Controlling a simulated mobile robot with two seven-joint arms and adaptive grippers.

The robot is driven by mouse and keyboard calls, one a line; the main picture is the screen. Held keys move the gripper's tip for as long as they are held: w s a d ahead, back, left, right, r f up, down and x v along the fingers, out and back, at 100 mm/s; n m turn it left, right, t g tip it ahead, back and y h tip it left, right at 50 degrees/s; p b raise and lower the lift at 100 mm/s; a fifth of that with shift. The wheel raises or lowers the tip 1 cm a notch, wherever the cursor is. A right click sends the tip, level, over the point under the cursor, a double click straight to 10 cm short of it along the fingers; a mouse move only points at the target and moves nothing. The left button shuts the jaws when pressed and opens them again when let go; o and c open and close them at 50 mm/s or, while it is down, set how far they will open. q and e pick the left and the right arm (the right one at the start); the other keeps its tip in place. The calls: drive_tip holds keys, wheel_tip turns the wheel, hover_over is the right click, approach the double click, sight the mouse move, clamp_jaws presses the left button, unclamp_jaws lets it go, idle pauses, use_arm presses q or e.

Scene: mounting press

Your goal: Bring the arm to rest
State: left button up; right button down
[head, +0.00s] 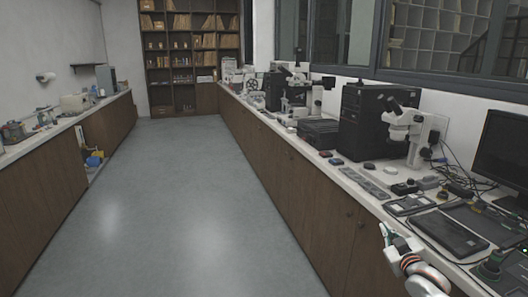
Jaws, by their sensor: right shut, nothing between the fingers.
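My right arm (418,272), white with an orange ring, enters at the bottom right. My right gripper (385,232) is at its upper left end, by the front edge of the right-hand counter (359,192). It is shut and holds nothing. It appears small and partly turned away. My left gripper is out of view.
A white microscope (408,122), a black tower case (362,122), a monitor (503,150) and a keyboard (449,233) stand on the right counter. Small items and cables lie among them. The grey floor (190,190) between the counters is clear. Shelves (188,50) stand at the back.

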drive_tip(key=s+a+f+g+y, duration=0.1)
drive_tip(key=s+a+f, duration=0.2)
drive_tip(key=s+f, duration=0.25)
drive_tip(key=s+a+f+g, duration=0.1)
drive_tip(key=s+a+f, duration=0.35)
drive_tip(key=f, duration=0.25)
drive_tip(key=s+a+f+g, duration=0.1)
drive_tip(key=s+a+f, duration=0.3)
drive_tip(key=s, duration=0.7)
drive_tip(key=s+a+f+g+y, duration=0.1)
drive_tip(key=s+a+f, duration=0.3)
drive_tip(key=s, duration=0.7)
drive_tip(key=s+a+f+g+y, duration=0.1)
drive_tip(key=s+a+f, duration=0.3)
drive_tip(key=s, duration=0.6)
wheel_tip(320, 180, down, 2)
drive_tip(key=shift+s+f+m+g, duration=0.1)
drive_tip(key=shift+s+m+g, duration=0.25)
drive_tip(key=shift+g, duration=0.25)
drive_tip(key=shift+y, duration=0.3)
